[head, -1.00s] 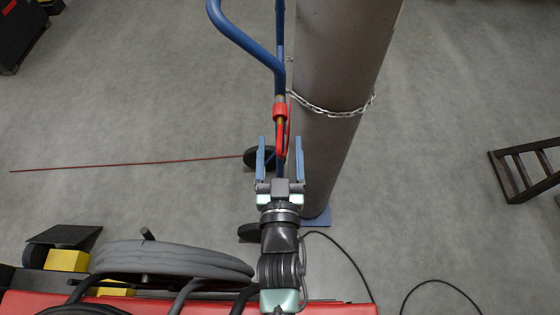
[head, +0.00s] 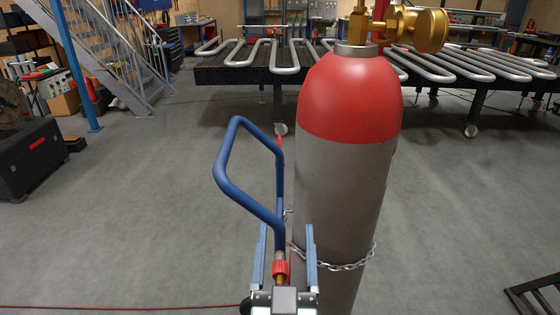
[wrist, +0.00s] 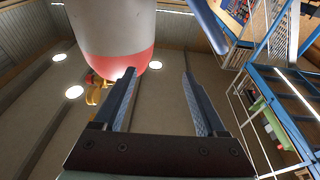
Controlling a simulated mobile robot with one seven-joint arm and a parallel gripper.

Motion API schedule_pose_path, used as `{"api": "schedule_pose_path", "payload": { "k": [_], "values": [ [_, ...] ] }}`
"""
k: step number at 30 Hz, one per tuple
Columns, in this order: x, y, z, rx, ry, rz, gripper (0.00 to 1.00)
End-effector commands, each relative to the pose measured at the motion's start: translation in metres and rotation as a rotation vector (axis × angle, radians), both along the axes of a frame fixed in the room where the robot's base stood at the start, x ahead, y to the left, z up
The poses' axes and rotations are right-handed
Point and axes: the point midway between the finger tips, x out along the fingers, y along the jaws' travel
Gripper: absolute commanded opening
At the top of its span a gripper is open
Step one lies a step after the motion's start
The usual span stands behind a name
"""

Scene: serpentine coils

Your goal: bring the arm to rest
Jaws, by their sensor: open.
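My gripper (head: 284,245) is at the bottom middle of the head view, its two blue fingers pointing up and apart. It is open, with nothing held between the fingers. A torch-like fitting with a red collar (head: 281,268) shows between the fingers in line of sight; I cannot tell how far beyond them it is. In the wrist view my gripper (wrist: 160,98) also has its fingers spread and empty. Most of my arm is below the head view's lower edge.
A grey gas cylinder (head: 338,190) with a red shoulder and brass valve stands close on the right, a chain (head: 335,262) around it. A blue cart handle (head: 240,180) rises beside it. A table (head: 235,72) with serpentine coils stands behind. Open floor lies left.

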Motion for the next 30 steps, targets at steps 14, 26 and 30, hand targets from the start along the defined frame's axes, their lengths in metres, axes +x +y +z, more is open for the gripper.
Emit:
{"api": "schedule_pose_path", "payload": {
  "k": [14, 26, 30],
  "values": [
    [-0.072, 0.005, 0.328, -0.006, -0.497, 0.02, 0.74],
    [-0.107, 0.01, 0.369, -0.02, -0.578, 0.033, 0.74],
    [-0.106, 0.009, 0.369, -0.019, -0.577, 0.033, 0.74]
  ]
}}
